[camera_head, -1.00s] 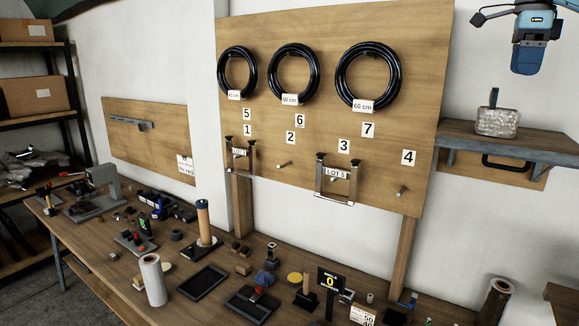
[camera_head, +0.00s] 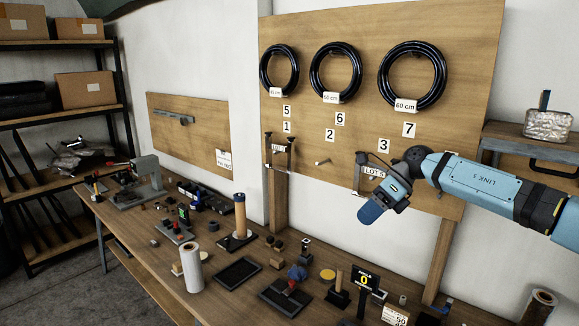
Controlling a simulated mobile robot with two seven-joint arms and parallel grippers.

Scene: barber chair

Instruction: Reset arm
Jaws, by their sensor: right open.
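My right arm (camera_head: 480,188) comes in from the right edge, nearly level, across the lower right of the pegboard. Its wrist bends down, and the blue hand end with the right gripper (camera_head: 371,210) is in front of the bracket labelled LOT 5 (camera_head: 372,172), partly covering it. No object shows in the right gripper, and its fingers are hard to make out. My left gripper is not in view.
The pegboard (camera_head: 400,25) holds three black hose coils (camera_head: 411,76) and numbered pegs. Below, the wooden workbench (camera_head: 140,255) carries trays, a white roll (camera_head: 192,270) and several small tools. Shelving with boxes (camera_head: 84,88) stands at left.

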